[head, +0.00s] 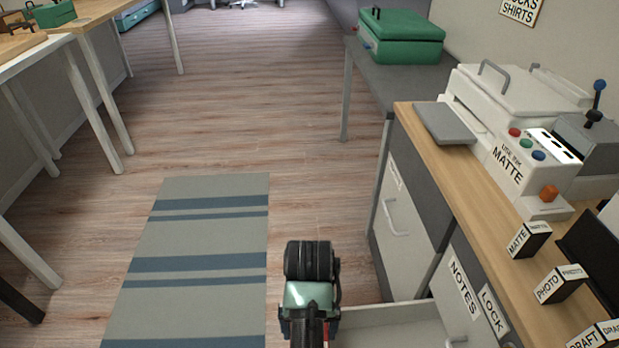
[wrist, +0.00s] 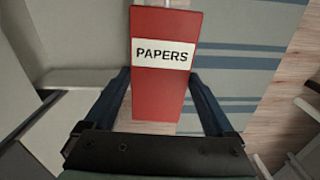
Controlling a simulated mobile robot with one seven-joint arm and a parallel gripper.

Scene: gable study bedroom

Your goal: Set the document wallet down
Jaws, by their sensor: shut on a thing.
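The document wallet (wrist: 160,95) is a red, flat, upright-looking case with a white PAPERS label, seen in the wrist view. My gripper (wrist: 160,78) is shut on it, with one dark finger along each side. The striped rug shows behind it, so it is held in the air. In the head view my gripper's fingers and nearly all of the wallet are hidden behind my own arm at the bottom centre. A pale open drawer (head: 388,314) under the NOTES label (head: 464,290) lies just right of my arm; its inside is only partly visible.
A wooden counter (head: 432,148) on the right carries a white MATTE machine (head: 515,150) and small labelled boxes (head: 528,240). A green case (head: 402,38) stands on the grey table behind. The striped rug (head: 200,235) and the floor to the left are clear.

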